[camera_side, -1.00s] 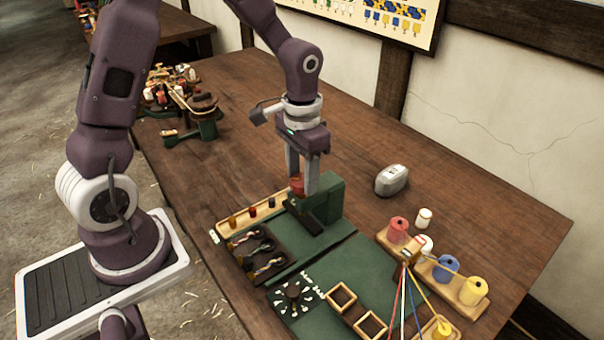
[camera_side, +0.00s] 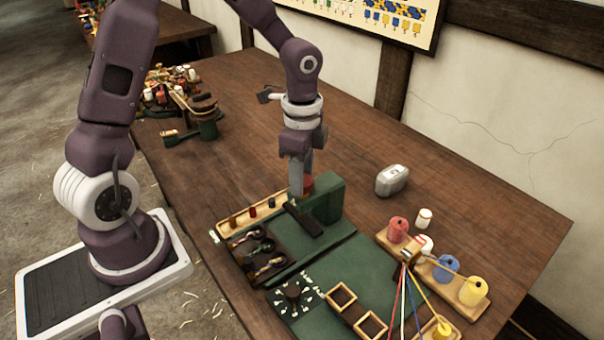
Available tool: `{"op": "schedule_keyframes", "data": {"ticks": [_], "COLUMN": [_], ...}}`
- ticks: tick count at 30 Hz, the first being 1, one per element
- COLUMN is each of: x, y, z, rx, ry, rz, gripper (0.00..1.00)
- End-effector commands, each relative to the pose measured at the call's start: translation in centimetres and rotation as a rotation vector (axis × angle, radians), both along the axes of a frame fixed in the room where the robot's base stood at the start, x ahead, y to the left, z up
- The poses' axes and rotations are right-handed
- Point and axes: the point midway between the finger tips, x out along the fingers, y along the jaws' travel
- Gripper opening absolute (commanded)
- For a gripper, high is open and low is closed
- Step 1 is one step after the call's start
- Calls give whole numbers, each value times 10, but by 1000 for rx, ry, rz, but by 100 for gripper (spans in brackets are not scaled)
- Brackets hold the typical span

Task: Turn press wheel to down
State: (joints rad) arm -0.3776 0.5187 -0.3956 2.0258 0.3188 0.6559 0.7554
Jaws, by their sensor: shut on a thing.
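The press (camera_side: 330,198) is a dark green block at the back of the green work board, with a dark plate (camera_side: 304,219) in front of it. The red press wheel (camera_side: 308,183) sits at the top of the press and is partly hidden by my fingers. My gripper (camera_side: 301,186) points straight down and is shut on the press wheel. One finger shows in front, and the other is mostly hidden behind it. Whether the dark plate touches the board below cannot be told from here.
A wooden tray with small pegs (camera_side: 252,213) and a dark rack with hooks (camera_side: 258,252) lie left of the press. A grey lidded object (camera_side: 392,180) and a spool rack (camera_side: 436,266) stand right.

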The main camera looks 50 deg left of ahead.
Motion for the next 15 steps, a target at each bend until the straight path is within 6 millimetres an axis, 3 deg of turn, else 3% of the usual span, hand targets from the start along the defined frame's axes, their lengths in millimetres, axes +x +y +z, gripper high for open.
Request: {"op": "schedule_keyframes", "data": {"ticks": [15], "x": [1], "y": [0], "z": [1], "rx": [0], "ry": [-4], "rz": [-474], "gripper": [4]}}
